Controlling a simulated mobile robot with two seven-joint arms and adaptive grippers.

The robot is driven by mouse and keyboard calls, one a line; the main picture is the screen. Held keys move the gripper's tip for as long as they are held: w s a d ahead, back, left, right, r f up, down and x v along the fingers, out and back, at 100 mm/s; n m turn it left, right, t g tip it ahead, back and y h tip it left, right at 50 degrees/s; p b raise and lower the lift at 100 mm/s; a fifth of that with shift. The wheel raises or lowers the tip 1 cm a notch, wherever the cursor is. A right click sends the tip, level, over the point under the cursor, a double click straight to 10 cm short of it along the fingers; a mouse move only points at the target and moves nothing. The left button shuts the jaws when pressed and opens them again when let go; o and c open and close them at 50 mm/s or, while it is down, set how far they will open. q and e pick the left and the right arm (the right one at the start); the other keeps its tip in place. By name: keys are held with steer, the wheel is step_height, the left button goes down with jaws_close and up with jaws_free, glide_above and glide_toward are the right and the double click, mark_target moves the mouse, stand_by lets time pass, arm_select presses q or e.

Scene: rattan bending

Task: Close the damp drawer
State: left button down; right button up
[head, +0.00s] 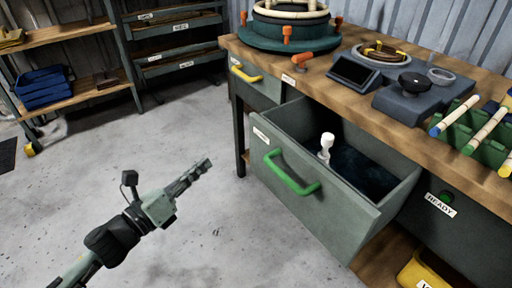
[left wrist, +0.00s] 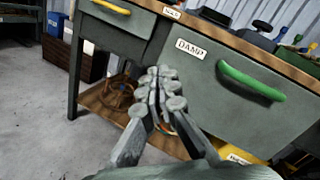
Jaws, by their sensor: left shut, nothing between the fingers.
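The damp drawer (head: 310,210) is pulled out from the workbench in the head view. It has a grey-green front, a green handle (head: 291,172) and a small white label. A white bottle-like item (head: 325,148) and dark contents show inside it. In the left wrist view the drawer front (left wrist: 200,105) reads DAMP, with its green handle (left wrist: 250,81) at the right. My left gripper (head: 205,166) is shut and empty, left of the drawer front and apart from the handle. Its fingertips also show in the left wrist view (left wrist: 160,85). My right gripper is not in view.
The workbench top (head: 330,95) holds a ring-shaped former, a grey device and rattan pieces on a green rack. A drawer with a yellow handle (head: 246,73) is beside the damp drawer. A yellow bin (head: 424,272) sits below. The floor (head: 190,225) around my left gripper is clear.

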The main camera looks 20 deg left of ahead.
arm_select(q)
steer(key=s+d+m+g+h, duration=0.2)
steer(key=m+h, duration=0.2)
steer(key=m, duration=0.4)
steer(key=m+g+p, duration=0.1)
steer(key=m+p, duration=0.1)
steer(key=p, duration=0.2)
glide_toward(267, 151)
steer(key=shift+h, duration=0.4)
steer(key=x, duration=0.6)
steer(key=shift+w, duration=0.1)
steer(key=shift+w+d+f, duration=0.1)
steer(key=shift+w+d, duration=0.1)
steer(key=shift+w, duration=0.1)
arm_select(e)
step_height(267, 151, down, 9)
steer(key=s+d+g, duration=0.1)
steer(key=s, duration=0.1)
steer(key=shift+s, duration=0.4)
